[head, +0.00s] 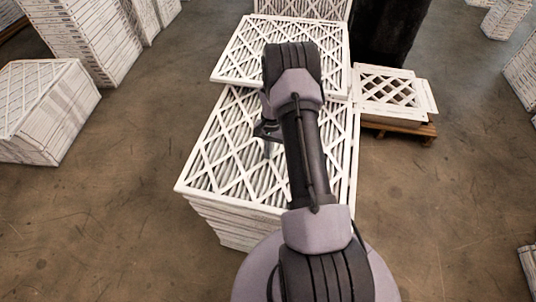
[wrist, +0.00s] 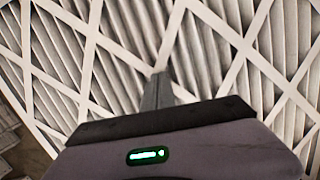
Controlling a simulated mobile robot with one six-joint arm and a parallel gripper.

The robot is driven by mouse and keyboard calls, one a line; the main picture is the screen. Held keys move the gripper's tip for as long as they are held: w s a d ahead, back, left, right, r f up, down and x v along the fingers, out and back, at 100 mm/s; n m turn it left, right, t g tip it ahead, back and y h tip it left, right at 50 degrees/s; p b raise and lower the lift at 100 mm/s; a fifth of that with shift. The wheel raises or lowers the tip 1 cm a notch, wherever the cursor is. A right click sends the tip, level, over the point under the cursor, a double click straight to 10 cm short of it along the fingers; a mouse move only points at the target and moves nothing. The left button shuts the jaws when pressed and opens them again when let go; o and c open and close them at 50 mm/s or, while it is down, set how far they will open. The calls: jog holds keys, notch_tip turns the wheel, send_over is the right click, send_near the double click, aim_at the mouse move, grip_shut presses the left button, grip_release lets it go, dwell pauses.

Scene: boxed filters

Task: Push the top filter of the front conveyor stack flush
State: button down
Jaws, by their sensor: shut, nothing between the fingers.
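The front stack of white-framed lattice filters has a broad top face (head: 215,165) below and left of my arm in the head view. Another lattice filter (head: 238,60) lies beyond it, its near edge over or against the stack's far end and its left corner sticking out; I cannot tell whether it rests on this stack. My gripper (head: 267,148) is shut and empty, pointing down over the front top face. In the wrist view, its closed fingers (wrist: 157,92) appear over the white lattice (wrist: 110,55); contact cannot be told. My arm hides the right part of both filters.
A low filter stack (head: 392,92) on a wooden pallet (head: 405,131) stands at right, beside a dark upright object (head: 388,35). A filter stack (head: 45,105) stands at left, with tall stacks (head: 85,35) behind. Open concrete floor lies on both sides.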

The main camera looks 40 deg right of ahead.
jog(key=shift+s+a+f, duration=0.15)
jog(key=shift+s+f, duration=0.1)
jog(key=shift+f, duration=0.1)
jog(key=shift+w+r+p, duration=0.15)
jog(key=shift+r+p, duration=0.25)
jog(key=shift+r, duration=0.25)
jog(key=shift+f+b, duration=0.1)
jog(key=shift+b, duration=0.2)
